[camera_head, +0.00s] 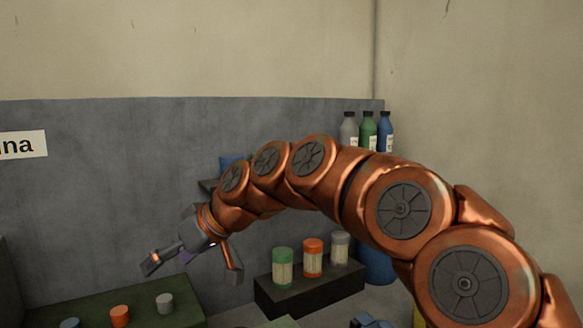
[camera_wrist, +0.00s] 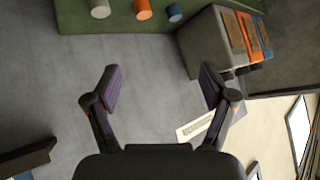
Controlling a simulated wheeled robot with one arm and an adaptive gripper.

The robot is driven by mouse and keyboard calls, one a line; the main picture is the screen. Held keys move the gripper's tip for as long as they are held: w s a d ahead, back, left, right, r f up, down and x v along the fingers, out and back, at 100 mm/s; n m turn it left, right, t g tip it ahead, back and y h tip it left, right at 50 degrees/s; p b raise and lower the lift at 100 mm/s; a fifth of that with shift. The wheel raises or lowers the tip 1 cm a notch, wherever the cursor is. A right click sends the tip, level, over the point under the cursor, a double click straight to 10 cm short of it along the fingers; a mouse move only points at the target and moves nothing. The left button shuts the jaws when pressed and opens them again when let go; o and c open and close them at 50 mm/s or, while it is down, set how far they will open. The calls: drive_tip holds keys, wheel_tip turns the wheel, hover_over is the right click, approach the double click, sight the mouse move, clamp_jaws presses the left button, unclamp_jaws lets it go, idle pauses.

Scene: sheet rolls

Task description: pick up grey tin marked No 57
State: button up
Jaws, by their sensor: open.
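My gripper (camera_head: 192,268) is open and empty, in the air at left centre; its two fingers also show in the wrist view (camera_wrist: 161,82). No marking "No 57" is readable. A small grey cylinder (camera_head: 165,303) stands on a green surface, below the gripper in the head view. A grey cylinder also shows at the top of the wrist view (camera_wrist: 99,9), ahead of the fingers and apart from them. A grey-topped container with a pale label (camera_head: 340,247) stands on a dark block, right of the gripper. I cannot tell which one is the named tin.
Orange (camera_head: 120,316) and blue (camera_head: 69,323) cylinders stand beside the grey one on the green surface (camera_head: 190,316). Green-topped (camera_head: 283,268) and orange-topped (camera_head: 313,258) containers share the dark block (camera_head: 310,292). Several bottles (camera_head: 368,130) stand behind. A grey box (camera_wrist: 208,45) is at right.

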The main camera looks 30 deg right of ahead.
drive_tip(key=w+d+r+m+t+b, duration=0.1)
drive_tip(key=w+d+r+t, duration=0.2)
drive_tip(key=w+d+r, duration=0.4)
drive_tip(key=w+d+r+t+b, duration=0.1)
drive_tip(key=w+d+r+t, duration=0.3)
drive_tip(key=d, duration=0.5)
drive_tip(key=shift+w+d+r+m+t+h, duration=0.1)
drive_tip(key=shift+w+d+m+t+h, duration=0.75)
drive_tip(key=shift+d, duration=3.45)
drive_tip(key=shift+w+d+r+m+t+h, duration=0.1)
drive_tip(key=shift+w+d+m+t+h, duration=0.75)
drive_tip(key=shift+d, duration=3.45)
drive_tip(key=shift+w+d+m+t+h, duration=0.2)
drive_tip(key=shift+w+d+h, duration=1.15)
drive_tip(key=shift+d, duration=2.95)
drive_tip(key=shift+w+a+r+p, duration=0.1)
drive_tip(key=shift+w+p, duration=0.45)
drive_tip(key=shift+w, duration=0.35)
drive_tip(key=shift+w+a+r+p, duration=0.1)
drive_tip(key=shift+w+p, duration=0.45)
drive_tip(key=shift+w, duration=0.35)
drive_tip(key=shift+w+a+f, duration=0.1)
drive_tip(key=shift+w+a, duration=0.05)
drive_tip(key=shift+w, duration=0.55)
drive_tip(key=c, duration=1.1)
